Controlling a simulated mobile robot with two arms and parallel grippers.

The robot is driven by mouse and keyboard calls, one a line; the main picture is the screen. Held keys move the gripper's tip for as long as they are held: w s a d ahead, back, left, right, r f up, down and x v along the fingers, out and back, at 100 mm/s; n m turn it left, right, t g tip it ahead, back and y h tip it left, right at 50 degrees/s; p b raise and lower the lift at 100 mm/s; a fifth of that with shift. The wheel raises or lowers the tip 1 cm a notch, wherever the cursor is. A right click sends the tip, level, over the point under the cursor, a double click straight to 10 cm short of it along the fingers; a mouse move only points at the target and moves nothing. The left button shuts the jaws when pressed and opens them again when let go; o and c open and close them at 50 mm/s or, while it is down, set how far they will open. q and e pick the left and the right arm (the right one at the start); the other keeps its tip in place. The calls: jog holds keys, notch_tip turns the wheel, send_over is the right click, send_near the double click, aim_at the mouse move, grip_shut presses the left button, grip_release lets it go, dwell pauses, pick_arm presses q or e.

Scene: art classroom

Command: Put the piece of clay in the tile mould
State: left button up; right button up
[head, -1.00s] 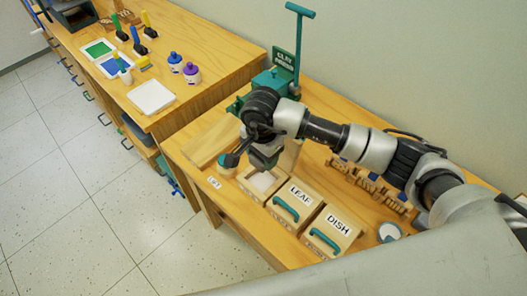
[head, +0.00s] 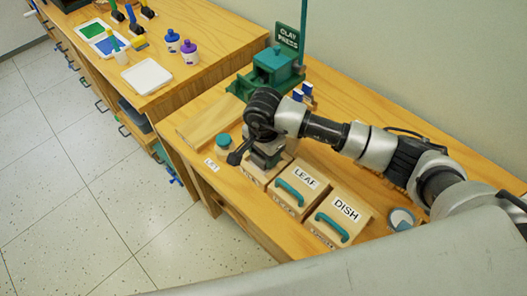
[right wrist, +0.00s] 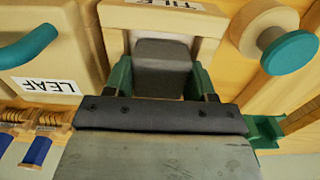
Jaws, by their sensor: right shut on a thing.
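My right gripper (right wrist: 160,85) is shut on a dark grey block of clay (right wrist: 162,62). The tile mould (right wrist: 165,15), a pale wooden box labelled TILE, shows in the right wrist view with the clay at its open recess. I cannot tell whether the clay touches the recess floor. In the head view the right gripper (head: 266,160) points down over the tile mould (head: 250,174) and hides most of its opening and the clay. My left gripper is not in view.
The closed leaf mould (head: 299,190) and dish mould (head: 337,217) stand to the right, with teal handles. A teal-knobbed wooden piece (head: 222,142) stands left, near a small label (head: 211,165). The green clay press (head: 270,72) is behind. The table's front edge is close.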

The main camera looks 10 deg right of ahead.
dwell(0.4)
jog(key=o, duration=1.1)
jog(key=shift+r+p, duration=2.1)
jog(key=shift+r, duration=1.95)
jog(key=shift+f, duration=0.1)
